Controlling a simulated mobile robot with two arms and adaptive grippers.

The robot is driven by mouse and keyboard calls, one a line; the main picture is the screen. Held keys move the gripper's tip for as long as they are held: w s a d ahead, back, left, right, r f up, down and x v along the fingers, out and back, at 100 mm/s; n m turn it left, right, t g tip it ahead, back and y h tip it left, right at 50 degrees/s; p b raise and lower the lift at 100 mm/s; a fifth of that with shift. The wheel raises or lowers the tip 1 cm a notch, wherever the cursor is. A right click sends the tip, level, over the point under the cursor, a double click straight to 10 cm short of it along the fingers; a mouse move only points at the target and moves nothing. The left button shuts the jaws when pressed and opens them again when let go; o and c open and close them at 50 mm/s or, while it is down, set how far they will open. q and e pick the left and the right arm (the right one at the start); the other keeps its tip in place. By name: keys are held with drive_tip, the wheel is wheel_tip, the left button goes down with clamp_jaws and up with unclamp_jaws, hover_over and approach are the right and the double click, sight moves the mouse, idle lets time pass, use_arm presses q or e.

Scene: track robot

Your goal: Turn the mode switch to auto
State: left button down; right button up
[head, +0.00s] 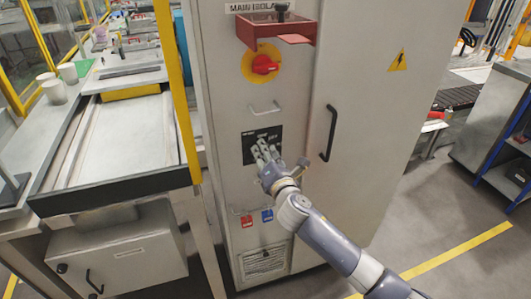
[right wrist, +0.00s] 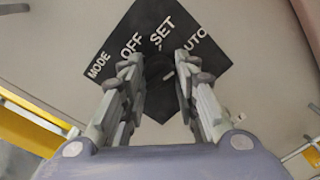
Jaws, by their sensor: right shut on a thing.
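The mode switch's black plate (head: 249,147) is on the front of the grey cabinet, and my right gripper (head: 264,155) covers much of it. In the right wrist view the plate (right wrist: 125,72) looks tilted and bears the white words MODE, OFF, SET and AUTO. The dark mode knob (right wrist: 158,68) sits at its middle, below SET. My right gripper (right wrist: 162,75) has its two fingers on either side of the knob and is shut on it. The knob is partly hidden, so I cannot tell clearly which word it points to. My left gripper is not in view.
Above the plate are a red rotary isolator (head: 265,64) on yellow, a red shelf (head: 275,27) and a small handle (head: 265,109). A black door handle (head: 330,133) stands out to the right. Red and blue tags (head: 267,215) hang below. A yellow post (head: 184,100) stands left.

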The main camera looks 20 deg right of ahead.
drive_tip(key=o, duration=1.1)
drive_tip(key=shift+c, duration=0.2)
drive_tip(key=shift+s, duration=0.1)
drive_tip(key=s, duration=1.1)
drive_tip(key=shift+s+r, duration=0.3)
drive_tip(key=shift+s, duration=0.1)
drive_tip(key=shift+f, duration=0.15)
